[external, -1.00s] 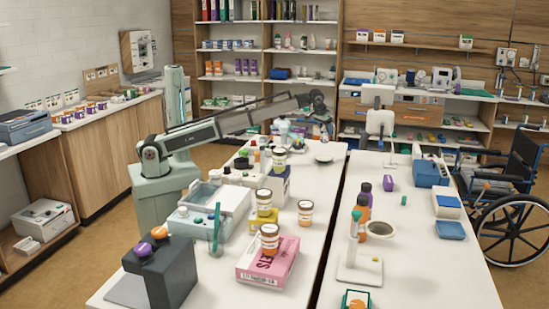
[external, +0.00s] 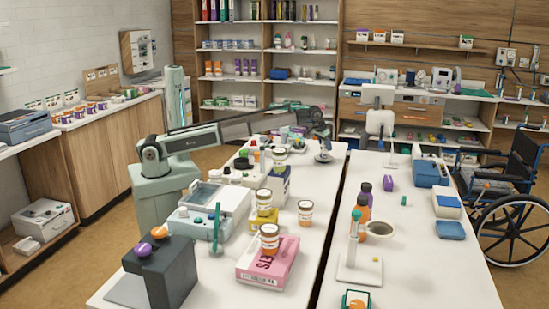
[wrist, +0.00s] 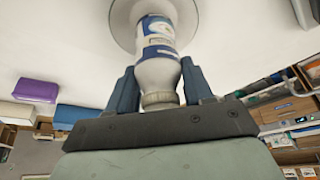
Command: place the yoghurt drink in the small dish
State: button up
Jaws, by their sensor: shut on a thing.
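The yoghurt drink (wrist: 159,45), a white bottle with a blue and white label, is between the two blue fingers of my gripper (wrist: 160,85), which is shut on it near the cap end. The small dish (wrist: 122,20), round and pale, lies at the bottle's far end in the wrist view. In the external view the dish (external: 318,159) is at the far end of the near table, with the bottle (external: 325,149) upright over it. I cannot tell whether the bottle's base touches the dish.
Several jars, boxes and devices crowd the near table, including a pink box (external: 267,262) and a jar with an orange label (external: 305,213). A dark gap separates it from the right table (external: 430,275). The tabletop right around the dish looks clear.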

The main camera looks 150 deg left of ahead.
jog(key=shift+f, duration=0.55)
jog(key=shift+f, duration=0.2)
jog(key=o, duration=1.1)
jog(key=shift+r, duration=0.15)
jog(key=v, duration=1.2)
